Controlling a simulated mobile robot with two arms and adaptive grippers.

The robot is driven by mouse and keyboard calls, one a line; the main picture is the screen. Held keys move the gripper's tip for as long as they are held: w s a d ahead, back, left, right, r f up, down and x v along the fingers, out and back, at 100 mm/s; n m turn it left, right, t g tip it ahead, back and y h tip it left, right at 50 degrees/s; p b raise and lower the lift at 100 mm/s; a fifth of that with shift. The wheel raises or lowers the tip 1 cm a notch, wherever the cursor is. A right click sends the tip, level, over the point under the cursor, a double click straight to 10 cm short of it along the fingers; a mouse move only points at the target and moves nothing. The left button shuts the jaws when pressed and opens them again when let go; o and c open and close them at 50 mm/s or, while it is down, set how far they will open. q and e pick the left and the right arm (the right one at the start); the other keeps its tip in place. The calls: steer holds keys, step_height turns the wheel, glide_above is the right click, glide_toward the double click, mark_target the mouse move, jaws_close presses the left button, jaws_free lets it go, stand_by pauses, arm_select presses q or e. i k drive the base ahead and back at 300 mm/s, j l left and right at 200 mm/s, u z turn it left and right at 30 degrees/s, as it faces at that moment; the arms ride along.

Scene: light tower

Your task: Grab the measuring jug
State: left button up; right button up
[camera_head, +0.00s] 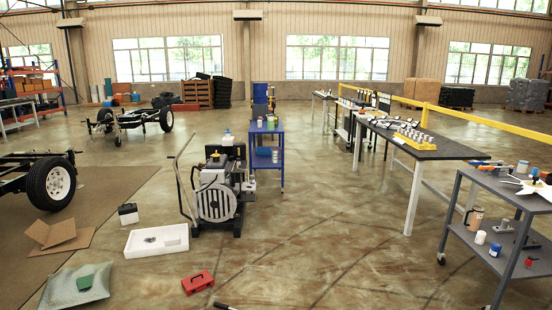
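A copper-tan vessel with a dark handle on its left (474,217) stands upright on the lower shelf of the grey cart at the right. It looks like the measuring jug, but it is too small for me to make out any markings. Neither my left nor my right gripper can be clearly seen in the head view.
The grey cart (500,181) has tools on top; a white-and-blue can (480,237) stands near the jug. A generator (216,190), white tray (140,244) and red toolbox (197,282) are on the floor left of centre. Open floor (330,230) lies between generator and cart.

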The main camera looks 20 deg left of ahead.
mark_target(275, 151)
steer(key=i+j, duration=0.1)
steer(key=i, duration=0.4)
steer(key=i+j, duration=0.1)
steer(key=i, duration=0.4)
steer(key=i+j+z, duration=0.1)
steer(key=i, duration=0.4)
steer(key=i+j, duration=0.2)
steer(key=i, duration=0.3)
steer(key=i+j, duration=0.1)
steer(key=i, duration=0.4)
steer(key=i+u, duration=0.1)
steer(key=i, duration=0.35)
steer(key=i+l+u, duration=0.15)
steer(key=i, duration=0.3)
steer(key=i+u, duration=0.1)
steer(key=i, duration=0.4)
steer(key=i+l+u, duration=0.15)
steer(key=i, duration=0.3)
steer(key=i+l+u, duration=0.1)
steer(key=i+l, duration=0.15)
steer(key=i, duration=0.2)
steer(key=i+u, duration=0.15)
steer(key=i, duration=0.6)
steer(key=i+u, duration=0.15)
steer(key=i, duration=0.65)
steer(key=i+l+u, duration=0.15)
steer(key=i, duration=0.6)
